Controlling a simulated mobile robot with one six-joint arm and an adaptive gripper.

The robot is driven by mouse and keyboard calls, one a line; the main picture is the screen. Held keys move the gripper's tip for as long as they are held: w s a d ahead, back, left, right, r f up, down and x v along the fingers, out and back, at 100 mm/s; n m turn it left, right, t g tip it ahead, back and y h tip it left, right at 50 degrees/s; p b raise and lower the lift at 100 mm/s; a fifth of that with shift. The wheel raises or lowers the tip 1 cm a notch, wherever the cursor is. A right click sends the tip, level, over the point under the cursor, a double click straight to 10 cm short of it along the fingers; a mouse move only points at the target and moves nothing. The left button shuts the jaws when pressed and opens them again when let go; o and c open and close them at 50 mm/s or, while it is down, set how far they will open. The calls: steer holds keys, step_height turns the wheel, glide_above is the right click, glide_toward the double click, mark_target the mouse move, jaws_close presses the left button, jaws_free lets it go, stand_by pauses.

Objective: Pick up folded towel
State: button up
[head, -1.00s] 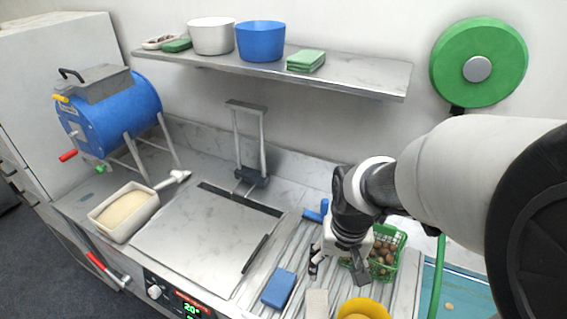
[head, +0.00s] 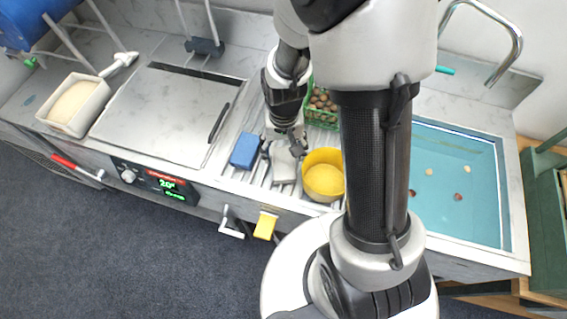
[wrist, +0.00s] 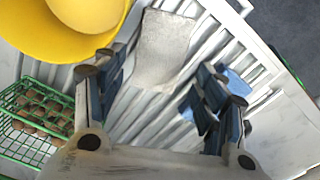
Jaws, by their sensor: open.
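A pale grey folded towel (head: 284,167) lies on the ribbed drainboard (head: 233,173), between a blue block and a yellow bowl. It also shows in the wrist view as a flat, light grey piece (wrist: 163,45). My gripper (head: 284,147) points down just above the towel's back end in the head view and partly covers it. In the wrist view my gripper (wrist: 155,68) has its two fingers spread wide. The towel lies beyond and between the fingertips, and nothing is held.
A yellow bowl (head: 323,181) stands close right of the towel, and a blue block (head: 244,151) close left. A green basket of chestnuts (head: 322,117) is behind. The water-filled sink (head: 450,205) is at right; a yellow cloth (head: 265,226) hangs at the counter front.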

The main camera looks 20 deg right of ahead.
mark_target(284, 162)
step_height(284, 162, down, 6)
steer(key=shift+r+b, duration=0.1)
steer(key=shift+b, duration=0.8)
steer(key=shift+c, duration=0.2)
steer(key=c, duration=0.9)
step_height(284, 162, up, 19)
steer(key=p, duration=0.6)
steer(key=w+f+n+b, duration=0.1)
steer(key=w+f, duration=0.1)
steer(key=w+f+b, duration=0.1)
steer(key=f, duration=0.2)
steer(key=w+f+n+b, duration=0.1)
steer(key=w+f+b, duration=0.1)
steer(key=shift+w+d+f+n, duration=0.15)
steer(key=shift+w+f+n, duration=0.15)
steer(key=shift+w+f, duration=0.1)
